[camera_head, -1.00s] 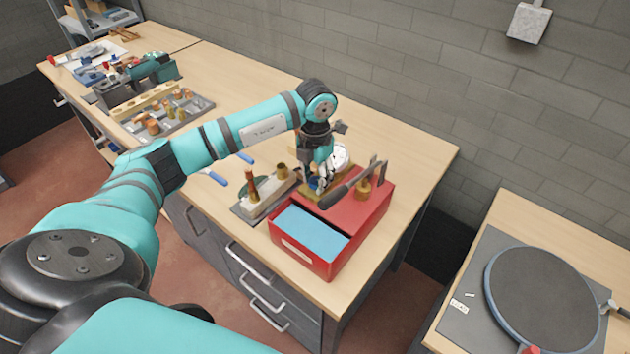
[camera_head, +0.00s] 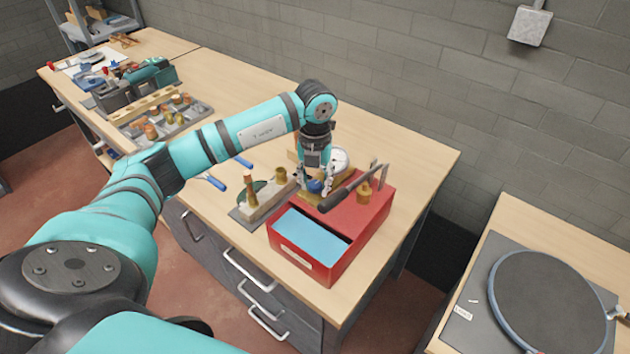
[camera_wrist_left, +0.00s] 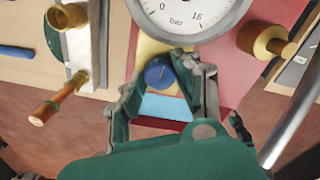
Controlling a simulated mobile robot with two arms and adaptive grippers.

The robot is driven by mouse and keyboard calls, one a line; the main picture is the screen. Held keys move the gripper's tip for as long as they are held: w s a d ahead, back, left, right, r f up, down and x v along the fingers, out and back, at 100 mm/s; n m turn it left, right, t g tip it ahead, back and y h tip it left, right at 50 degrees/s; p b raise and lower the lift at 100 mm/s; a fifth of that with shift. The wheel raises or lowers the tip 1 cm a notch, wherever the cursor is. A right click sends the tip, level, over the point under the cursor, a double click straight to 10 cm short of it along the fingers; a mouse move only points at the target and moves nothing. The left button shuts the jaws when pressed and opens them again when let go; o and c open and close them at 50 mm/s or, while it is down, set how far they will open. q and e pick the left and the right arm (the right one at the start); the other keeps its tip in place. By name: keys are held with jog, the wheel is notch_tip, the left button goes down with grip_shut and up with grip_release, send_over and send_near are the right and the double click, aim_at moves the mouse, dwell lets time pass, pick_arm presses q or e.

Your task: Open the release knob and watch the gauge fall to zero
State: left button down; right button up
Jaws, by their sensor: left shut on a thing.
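The blue release knob (camera_head: 314,186) sits on a yellowish block at the red test pump (camera_head: 372,217). In the left wrist view the knob (camera_wrist_left: 158,72) is between the fingers of my left gripper (camera_wrist_left: 165,88). My left gripper (camera_head: 315,180) points down and is shut on the knob. The round white gauge (camera_head: 341,159) stands just behind it. In the left wrist view only the lower part of the gauge (camera_wrist_left: 185,12) shows, with "bar" and "16". No needle reading can be made out. My right gripper is not in view.
The pump's dark lever (camera_head: 345,190) and a brass fitting (camera_head: 364,191) are close right of my gripper. A plate with copper and brass fittings (camera_head: 265,204) and blue-handled tools (camera_head: 216,182) lie left. The bench behind the pump is clear.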

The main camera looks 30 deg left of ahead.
aim_at(315, 184)
pick_arm(q)
jog(key=shift+r, duration=0.1)
jog(key=c, duration=1.2)
grip_release()
notch_tip(315, 184, up, 12)
